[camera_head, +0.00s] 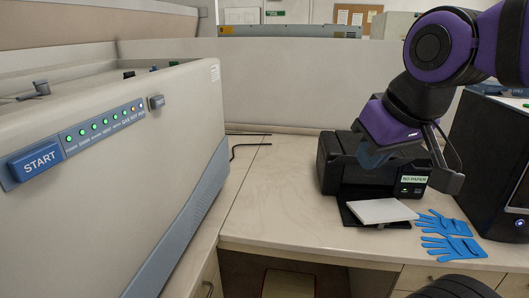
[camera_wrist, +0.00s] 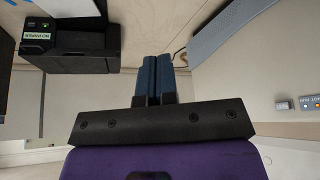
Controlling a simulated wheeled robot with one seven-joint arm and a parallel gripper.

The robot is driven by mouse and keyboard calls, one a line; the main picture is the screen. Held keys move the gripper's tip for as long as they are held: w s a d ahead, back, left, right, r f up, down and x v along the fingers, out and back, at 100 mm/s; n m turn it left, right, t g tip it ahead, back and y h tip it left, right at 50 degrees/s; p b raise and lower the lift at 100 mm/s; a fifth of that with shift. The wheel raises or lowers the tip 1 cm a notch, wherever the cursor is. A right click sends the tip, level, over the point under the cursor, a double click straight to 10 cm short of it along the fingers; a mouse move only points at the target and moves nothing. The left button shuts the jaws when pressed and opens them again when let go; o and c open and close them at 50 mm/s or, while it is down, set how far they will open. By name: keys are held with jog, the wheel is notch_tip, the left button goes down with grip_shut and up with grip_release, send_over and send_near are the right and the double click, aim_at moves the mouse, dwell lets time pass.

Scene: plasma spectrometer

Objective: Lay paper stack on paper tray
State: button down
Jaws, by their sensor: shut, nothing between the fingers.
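The white paper stack (camera_head: 382,211) lies on the black paper tray (camera_head: 349,217) at the front of the black printer (camera_head: 335,158). It sits askew, with its right part toward the blue gloves; I cannot tell whether it lies fully flat. In the wrist view, the stack (camera_wrist: 68,7) shows at the top edge beside the printer (camera_wrist: 85,60), upside down. My gripper (camera_head: 372,160) is above the stack and in front of the printer in the head view, apart from the stack. Its blue fingers (camera_wrist: 157,74) are together and empty in the wrist view.
Blue gloves (camera_head: 450,236) lie right of the tray near the desk edge. A black computer case (camera_head: 492,160) stands at the right. A large spectrometer (camera_head: 120,150) with a START button fills the left. The desk between spectrometer and printer is clear. The printer's label reads "NO PAPER".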

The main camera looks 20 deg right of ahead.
jog(key=w+d+f+m+y, duration=0.2)
jog(key=w+d+f+m, duration=0.45)
jog(key=d+m, duration=0.3)
jog(key=w+d+f+m+y, duration=0.3)
jog(key=w+d+f+m, duration=0.2)
jog(key=d+f+m, duration=0.35)
jog(key=s+d+f+m+t+h, duration=0.2)
jog(key=s+d+f+m, duration=0.3)
jog(key=d+f+m, duration=0.4)
jog(key=s+d+f+m+t+h, duration=0.25)
jog(key=s+d+f+m, duration=0.45)
jog(key=d, duration=0.5)
jog(key=m, duration=0.1)
send_near(404, 234)
jog(key=w, duration=0.3)
jog(key=shift+r+g, duration=0.2)
jog(key=shift+g, duration=0.15)
jog(key=w, duration=0.3)
jog(key=shift+w+a+f, duration=0.1)
jog(key=shift+a, duration=0.05)
jog(key=shift+w, duration=0.55)
